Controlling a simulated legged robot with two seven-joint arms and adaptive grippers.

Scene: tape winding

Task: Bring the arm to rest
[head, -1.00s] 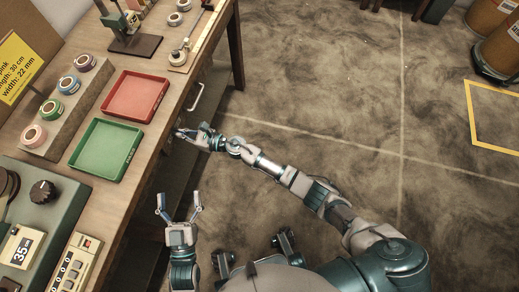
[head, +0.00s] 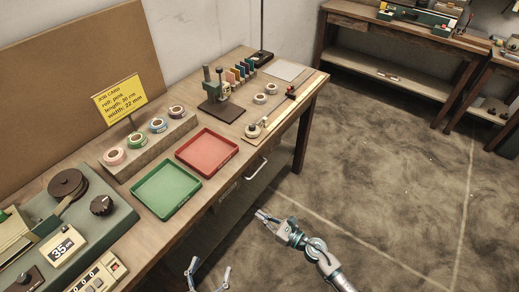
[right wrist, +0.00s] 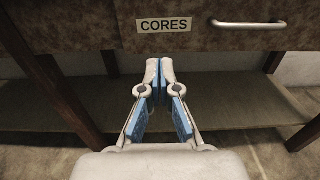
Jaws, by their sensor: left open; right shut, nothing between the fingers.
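My right gripper (head: 266,216) is in the head view beside the front edge of the workbench, over the floor side. In the right wrist view its fingers (right wrist: 160,68) are closed together with nothing between them. They face the front of the bench, below a drawer (right wrist: 215,32) labelled CORES. My left gripper (head: 208,270) shows at the bottom of the head view, its two fingers spread apart and empty. The rest of the left arm is out of frame.
The workbench (head: 150,232) carries a green tray (head: 166,190), a red tray (head: 207,152), a rack of tape rolls (head: 150,147), a winding machine (head: 100,225) and a yellow job card (head: 119,97). A drawer handle (head: 257,168) sticks out. Open floor (head: 400,190) lies to the right.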

